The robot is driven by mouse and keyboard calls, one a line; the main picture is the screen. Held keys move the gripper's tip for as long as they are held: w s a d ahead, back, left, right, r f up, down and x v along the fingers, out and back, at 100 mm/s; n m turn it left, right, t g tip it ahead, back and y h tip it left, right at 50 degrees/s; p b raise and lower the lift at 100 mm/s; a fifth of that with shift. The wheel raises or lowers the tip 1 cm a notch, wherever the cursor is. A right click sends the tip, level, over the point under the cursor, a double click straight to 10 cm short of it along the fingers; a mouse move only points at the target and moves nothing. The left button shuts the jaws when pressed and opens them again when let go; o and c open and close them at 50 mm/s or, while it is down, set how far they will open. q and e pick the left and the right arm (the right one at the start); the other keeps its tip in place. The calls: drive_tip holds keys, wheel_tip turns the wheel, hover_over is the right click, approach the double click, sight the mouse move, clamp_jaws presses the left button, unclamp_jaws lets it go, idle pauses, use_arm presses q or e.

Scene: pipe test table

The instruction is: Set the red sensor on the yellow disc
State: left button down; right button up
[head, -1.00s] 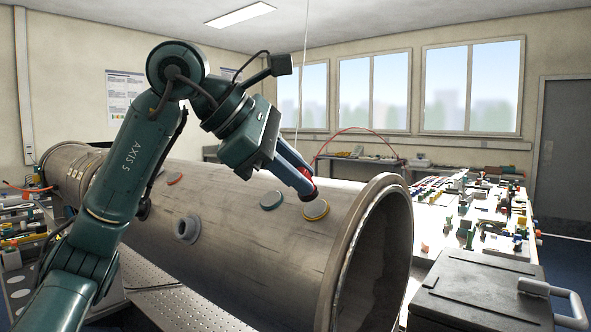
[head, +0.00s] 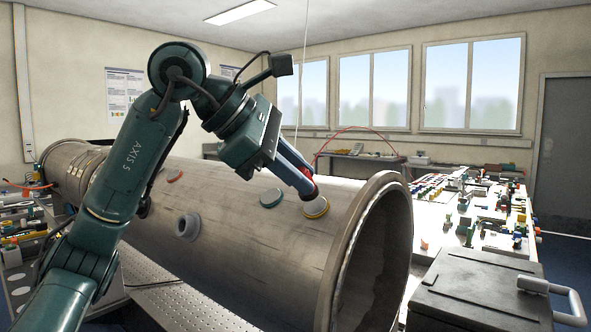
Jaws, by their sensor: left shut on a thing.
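The yellow-rimmed disc (head: 316,209) lies on the upper side of the large metal pipe (head: 255,240), near its open right end. My left gripper (head: 308,188) points down to the right over the disc and is shut on the red sensor (head: 310,195). My right gripper is not in view.
A teal-rimmed disc (head: 271,198), an orange-rimmed disc (head: 175,175) and a grey round port (head: 187,228) are also on the pipe. A dark case (head: 475,290) stands at the front right. A cluttered white table (head: 440,225) is behind it.

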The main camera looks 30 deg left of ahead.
use_arm(q)
drive_tip(key=shift+w+f+b, duration=0.4)
drive_tip(key=shift+w+f, duration=0.2)
drive_tip(key=shift+f, duration=0.3)
drive_tip(key=shift+f, duration=0.2)
idle(1.2)
drive_tip(key=c, duration=1.2)
unclamp_jaws()
drive_tip(key=shift+w, duration=0.1)
drive_tip(key=v, duration=1.3)
drive_tip(key=shift+r+p, duration=0.15)
drive_tip(key=shift+p, duration=0.15)
